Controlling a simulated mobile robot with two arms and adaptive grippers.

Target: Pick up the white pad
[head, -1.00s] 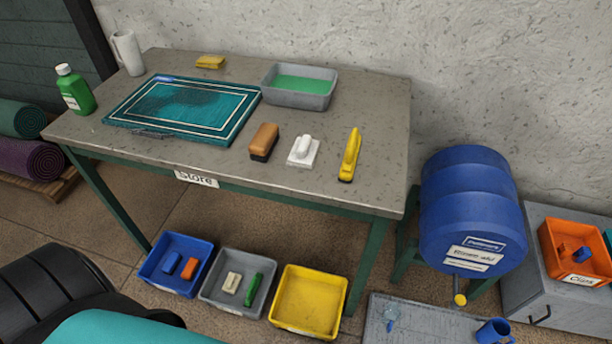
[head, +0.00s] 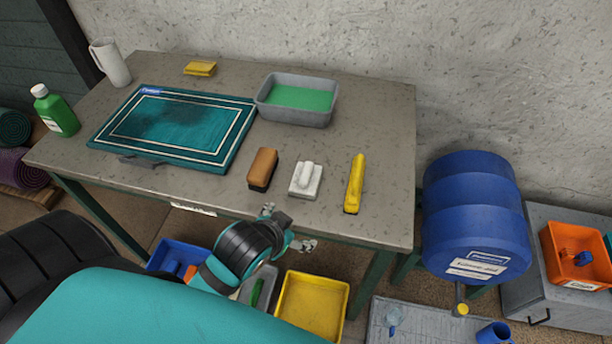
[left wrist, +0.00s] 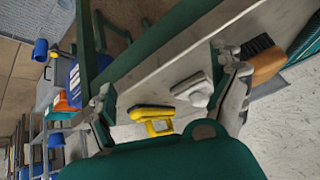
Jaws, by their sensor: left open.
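The white pad (head: 305,181), a flat block with a raised handle, lies on the grey table (head: 370,120) near its front edge. It stands between a brown brush (head: 262,169) and a yellow scrubber (head: 354,184), touching neither. My left gripper (head: 288,226) is open and empty at the table's front edge, nearer to me than the pad and apart from it. In the left wrist view the white pad (left wrist: 194,88) and the yellow scrubber (left wrist: 152,114) show between the spread fingers. My right gripper is not in view.
A teal rug (head: 175,125) lies on the table's left part. A grey tray of green liquid (head: 297,98) stands behind the pad. A green bottle (head: 55,110), white jug (head: 110,62) and yellow sponge (head: 200,68) stand further off. A blue barrel (head: 473,215) stands right of the table.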

